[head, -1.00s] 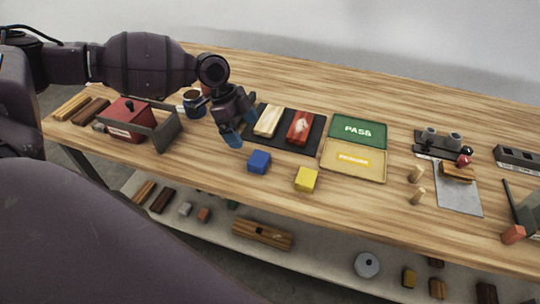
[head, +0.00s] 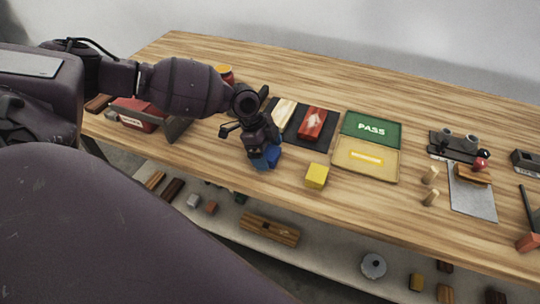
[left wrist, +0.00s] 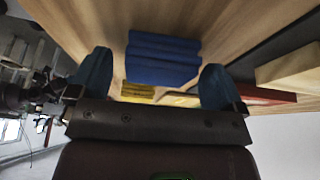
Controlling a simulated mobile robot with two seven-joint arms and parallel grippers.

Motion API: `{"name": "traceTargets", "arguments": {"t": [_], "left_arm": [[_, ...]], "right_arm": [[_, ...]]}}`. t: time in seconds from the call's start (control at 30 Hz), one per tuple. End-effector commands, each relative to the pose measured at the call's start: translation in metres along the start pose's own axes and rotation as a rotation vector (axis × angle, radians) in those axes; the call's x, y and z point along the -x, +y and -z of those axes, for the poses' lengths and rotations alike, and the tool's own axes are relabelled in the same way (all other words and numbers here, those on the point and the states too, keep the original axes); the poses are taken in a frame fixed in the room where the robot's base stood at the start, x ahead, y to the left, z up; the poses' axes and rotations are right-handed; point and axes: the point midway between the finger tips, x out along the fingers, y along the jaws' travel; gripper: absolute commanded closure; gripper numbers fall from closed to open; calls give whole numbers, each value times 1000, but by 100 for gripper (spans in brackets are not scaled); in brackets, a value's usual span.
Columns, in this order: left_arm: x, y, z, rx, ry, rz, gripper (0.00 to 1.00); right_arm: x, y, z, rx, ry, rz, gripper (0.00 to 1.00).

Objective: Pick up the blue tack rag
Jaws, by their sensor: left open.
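The blue tack rag (head: 270,155) is a small folded block on the wooden table, partly hidden by my left gripper in the head view. In the left wrist view the blue rag (left wrist: 162,58) shows ridged folds and lies ahead, between the two fingers. My left gripper (head: 262,158) is right over the rag in the head view. In the left wrist view the left gripper (left wrist: 155,82) is open, with its blue-tipped fingers spread wide and nothing held. My right gripper is not in view.
A yellow block (head: 317,175) stands just right of the rag. A dark mat (head: 294,137) behind carries a pale wooden piece and a red piece (head: 312,123). A green PASS tray (head: 371,128) joins a yellow tray (head: 366,160). Wooden pegs (head: 430,185) stand further right.

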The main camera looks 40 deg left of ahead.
Motion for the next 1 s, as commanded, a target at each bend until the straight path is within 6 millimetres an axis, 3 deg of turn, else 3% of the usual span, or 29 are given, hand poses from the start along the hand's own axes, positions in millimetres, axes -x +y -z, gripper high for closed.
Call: {"name": "traceTargets", "arguments": {"t": [0.27,0.63,1.0], "left_arm": [[-4,0,0,0,0,1,4],[-3,0,0,0,0,1,57],[6,-1,4,-1,1,3,57]], "right_arm": [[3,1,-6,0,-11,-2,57],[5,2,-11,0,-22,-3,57],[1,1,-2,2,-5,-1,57]]}}
